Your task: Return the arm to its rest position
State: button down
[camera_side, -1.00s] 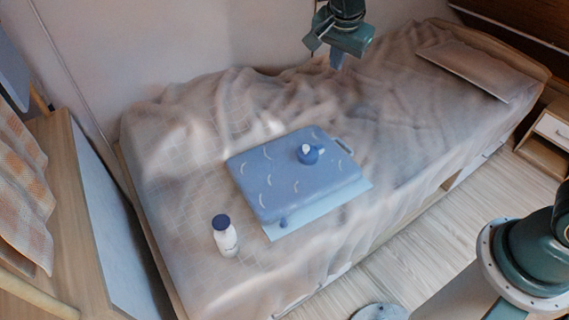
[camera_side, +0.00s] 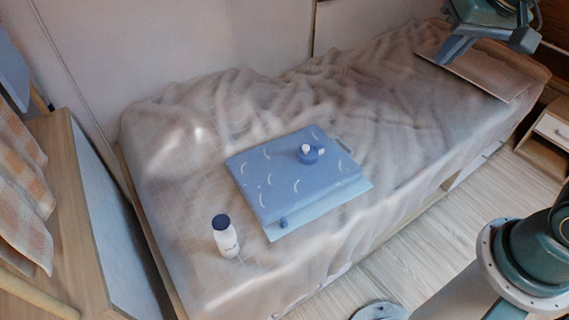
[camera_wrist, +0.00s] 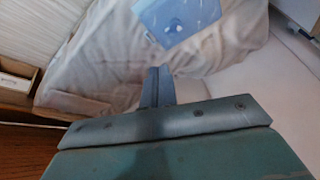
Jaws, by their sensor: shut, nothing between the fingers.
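The gripper is well apart from the blue patterned pad (camera_side: 290,180) on the bed. A small blue and white item (camera_side: 310,153) sits on that pad, and it also shows in the wrist view (camera_wrist: 175,27).
A white bottle with a dark blue cap (camera_side: 226,237) stands upright on the bed's near left.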

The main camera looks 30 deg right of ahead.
jog(key=s+f+n, duration=0.2)
jog(key=s+n, duration=0.3)
jog(key=s, duration=0.6)
jog(key=shift+s+a+t+y, duration=0.15)
jog(key=shift+t+y, duration=0.25)
